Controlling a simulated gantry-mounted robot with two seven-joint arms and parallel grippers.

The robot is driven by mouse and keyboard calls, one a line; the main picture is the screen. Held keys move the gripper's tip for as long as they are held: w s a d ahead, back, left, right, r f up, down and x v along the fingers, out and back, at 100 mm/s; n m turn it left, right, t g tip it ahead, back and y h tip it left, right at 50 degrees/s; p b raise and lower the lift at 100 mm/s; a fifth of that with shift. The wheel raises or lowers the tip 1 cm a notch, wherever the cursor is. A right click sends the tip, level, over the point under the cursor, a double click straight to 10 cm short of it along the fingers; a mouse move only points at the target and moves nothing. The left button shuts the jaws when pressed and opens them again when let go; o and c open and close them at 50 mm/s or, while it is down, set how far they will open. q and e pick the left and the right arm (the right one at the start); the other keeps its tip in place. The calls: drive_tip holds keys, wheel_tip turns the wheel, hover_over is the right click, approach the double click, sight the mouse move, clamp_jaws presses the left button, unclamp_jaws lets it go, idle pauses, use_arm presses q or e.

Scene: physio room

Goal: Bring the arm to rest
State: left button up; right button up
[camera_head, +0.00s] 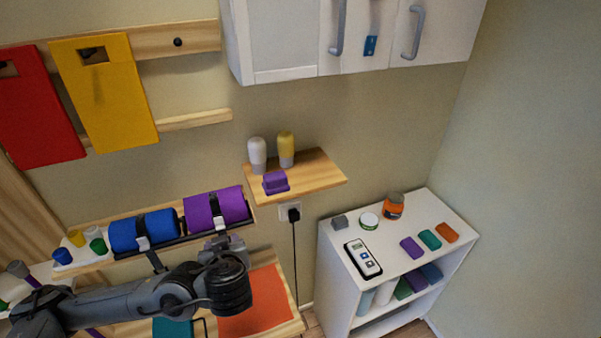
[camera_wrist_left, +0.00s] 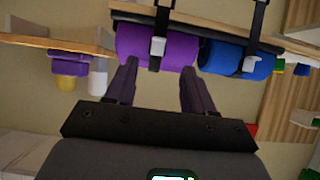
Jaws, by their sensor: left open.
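My left arm (camera_head: 130,304) comes in from the left in the head view, in front of the shelf with the rolls. Its gripper (camera_head: 222,243) is mostly hidden behind my dark wrist, just below the purple roll (camera_head: 203,213). In the left wrist view, the two dark fingers (camera_wrist_left: 156,78) stand apart with nothing between them. The purple roll (camera_wrist_left: 180,50) shows beyond the fingertips there, strapped to its shelf; I cannot tell whether they touch it. My right gripper is in neither view.
A blue roll (camera_head: 145,230) lies beside the purple one. A small wooden shelf (camera_head: 318,176) holds two bottles and a purple block. A white cabinet (camera_head: 339,290) stands at the right with jars, a remote and coloured blocks. An orange mat (camera_head: 262,304) lies below my wrist.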

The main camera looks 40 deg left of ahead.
use_arm(q)
drive_tip(key=s+d+f+m+g+h, duration=0.25)
drive_tip(key=s+d+f+h, duration=0.35)
drive_tip(key=d+f, duration=0.45)
drive_tip(key=s+d+f+m+g+h, duration=0.2)
drive_tip(key=s+d+f+m+h, duration=0.15)
drive_tip(key=s+d+f, duration=0.65)
drive_tip(key=w+r+m+t+h+p, duration=0.1)
drive_tip(key=w+r+m+p, duration=0.3)
drive_tip(key=r+m+p, duration=0.4)
wheel_tip(320, 180, up, 5)
drive_tip(key=t+p, duration=0.1)
drive_tip(key=p, duration=0.4)
drive_tip(key=shift+w+d+r, duration=0.15)
drive_tip(key=shift+w+d, duration=0.05)
